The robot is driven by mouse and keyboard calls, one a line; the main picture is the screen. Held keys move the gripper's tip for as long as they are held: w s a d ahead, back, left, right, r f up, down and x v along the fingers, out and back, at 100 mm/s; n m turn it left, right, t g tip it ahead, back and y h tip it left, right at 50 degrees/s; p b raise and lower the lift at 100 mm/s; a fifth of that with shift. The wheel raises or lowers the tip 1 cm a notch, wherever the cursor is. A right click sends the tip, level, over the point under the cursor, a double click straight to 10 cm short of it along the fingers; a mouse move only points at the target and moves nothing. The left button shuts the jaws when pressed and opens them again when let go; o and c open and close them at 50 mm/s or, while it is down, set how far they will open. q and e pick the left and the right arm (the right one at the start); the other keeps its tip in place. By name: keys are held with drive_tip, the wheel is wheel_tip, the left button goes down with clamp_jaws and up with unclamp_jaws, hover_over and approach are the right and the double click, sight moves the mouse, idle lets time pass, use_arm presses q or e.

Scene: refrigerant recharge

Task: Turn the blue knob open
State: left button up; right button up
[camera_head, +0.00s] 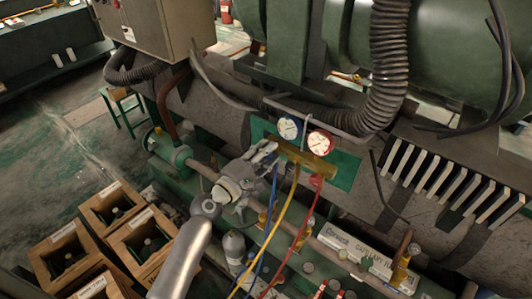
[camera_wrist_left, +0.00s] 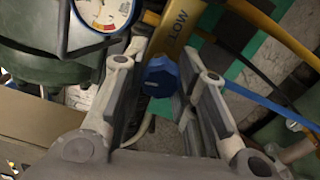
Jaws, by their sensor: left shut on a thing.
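The blue knob (camera_wrist_left: 160,78) shows in the left wrist view between the two fingers of my left gripper (camera_wrist_left: 161,68). The fingers are shut on it, one on each side. In the head view my left gripper (camera_head: 264,154) reaches in from the left to the left end of the brass manifold (camera_head: 307,157), below the blue gauge (camera_head: 290,128). The gripper hides the blue knob there. The manifold sits on a green panel (camera_head: 346,170). My right gripper is not in view.
The red gauge (camera_head: 320,142) stands beside the blue one, with a red knob (camera_head: 316,180) below it. Blue, yellow (camera_head: 283,215) and red (camera_head: 303,232) hoses hang down. Wooden crates (camera_head: 143,236) stand at lower left. A thick corrugated hose (camera_head: 388,60) hangs above.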

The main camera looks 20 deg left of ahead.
use_arm(q)
drive_tip(key=o, duration=1)
drive_tip(key=shift+o, duration=0.2)
drive_tip(key=v, duration=1.2)
